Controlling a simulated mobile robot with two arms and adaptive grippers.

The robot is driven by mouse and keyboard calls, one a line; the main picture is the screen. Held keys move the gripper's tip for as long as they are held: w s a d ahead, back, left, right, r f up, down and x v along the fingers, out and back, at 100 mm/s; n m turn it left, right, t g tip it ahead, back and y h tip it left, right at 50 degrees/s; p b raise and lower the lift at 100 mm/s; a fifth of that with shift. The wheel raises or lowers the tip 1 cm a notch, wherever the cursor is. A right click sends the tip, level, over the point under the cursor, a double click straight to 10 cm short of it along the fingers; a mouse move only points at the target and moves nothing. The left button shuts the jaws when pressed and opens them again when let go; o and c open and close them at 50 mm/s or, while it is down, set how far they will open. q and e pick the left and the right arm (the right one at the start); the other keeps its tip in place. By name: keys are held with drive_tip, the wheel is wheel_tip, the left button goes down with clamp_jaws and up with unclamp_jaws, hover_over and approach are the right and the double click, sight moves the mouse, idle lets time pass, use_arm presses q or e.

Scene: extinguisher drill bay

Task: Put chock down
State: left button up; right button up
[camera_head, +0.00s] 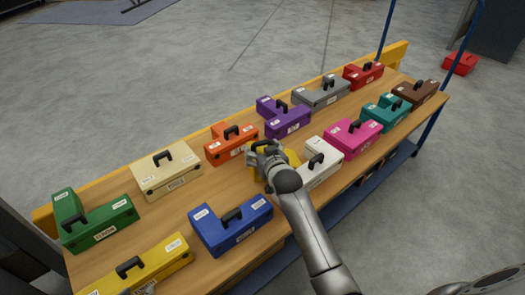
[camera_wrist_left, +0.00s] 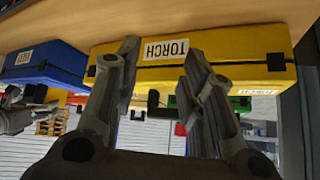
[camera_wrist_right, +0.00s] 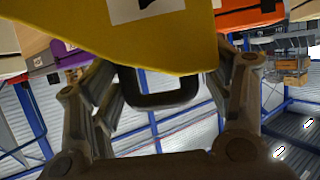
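The yellow chock (camera_head: 292,156) shows partly behind my right gripper (camera_head: 264,158), among the boxes at mid-table. In the right wrist view the chock's yellow body (camera_wrist_right: 130,35) fills the upper middle. Whether the chock touches the table is hidden. My left gripper (camera_wrist_left: 162,65) is open and empty, in front of a yellow box labelled TORCH (camera_wrist_left: 215,55).
Several coloured boxes with black handles stand on the wooden table (camera_head: 190,195). The white box (camera_head: 320,170) is just right of the chock, the purple box (camera_head: 288,122) behind it, the blue box (camera_head: 230,228) front left. Bare wood shows between the rows.

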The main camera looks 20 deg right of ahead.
drive_tip(key=shift+o, duration=1.4)
